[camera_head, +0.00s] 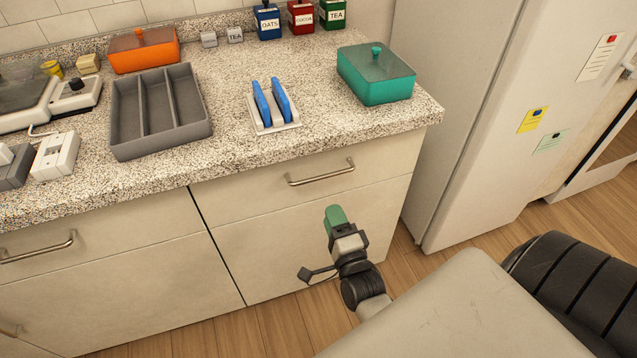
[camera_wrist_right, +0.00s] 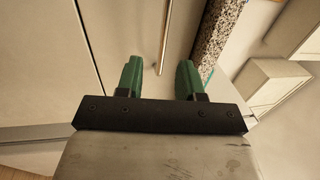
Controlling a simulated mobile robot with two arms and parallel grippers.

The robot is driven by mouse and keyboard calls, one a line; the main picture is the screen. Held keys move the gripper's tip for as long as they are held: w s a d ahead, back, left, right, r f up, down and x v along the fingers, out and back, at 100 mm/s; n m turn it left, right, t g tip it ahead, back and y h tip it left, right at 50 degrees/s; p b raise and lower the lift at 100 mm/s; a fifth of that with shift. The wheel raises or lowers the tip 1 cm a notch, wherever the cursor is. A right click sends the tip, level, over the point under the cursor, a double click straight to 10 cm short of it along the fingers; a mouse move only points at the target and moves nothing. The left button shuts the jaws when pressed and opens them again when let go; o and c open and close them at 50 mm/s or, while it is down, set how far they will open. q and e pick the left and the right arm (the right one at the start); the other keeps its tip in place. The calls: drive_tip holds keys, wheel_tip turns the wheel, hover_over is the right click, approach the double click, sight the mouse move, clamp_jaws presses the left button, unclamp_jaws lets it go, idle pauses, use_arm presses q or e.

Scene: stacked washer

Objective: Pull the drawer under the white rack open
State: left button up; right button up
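The white rack (camera_head: 276,125) stands on the speckled counter and holds two upright blue pieces (camera_head: 271,101). Below it is a cream drawer (camera_head: 245,190), shut flush with the cabinet, with a metal bar handle (camera_head: 320,173). My right gripper (camera_head: 334,215), with green fingers, is in front of the cabinet, below the handle in the head view. In the wrist view, my right gripper (camera_wrist_right: 160,70) has its fingers apart, with nothing held. The handle (camera_wrist_right: 163,40) shows ahead, lined up with the gap between them, not visibly touched. My left gripper is not in view.
The counter edge (camera_head: 300,150) overhangs the drawer. A green box (camera_head: 376,75), a grey divided tray (camera_head: 155,110) and an orange box (camera_head: 143,50) stand on it. A fridge (camera_head: 480,120) stands at right. Another drawer handle (camera_head: 38,248) is at left.

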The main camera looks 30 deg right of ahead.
sight(320, 176)
drive_tip(key=x, duration=1.1)
drive_tip(key=shift+s+d+r+p, duration=0.1)
drive_tip(key=shift+d+r+p, duration=0.2)
drive_tip(key=shift+r, duration=0.1)
clamp_jaws()
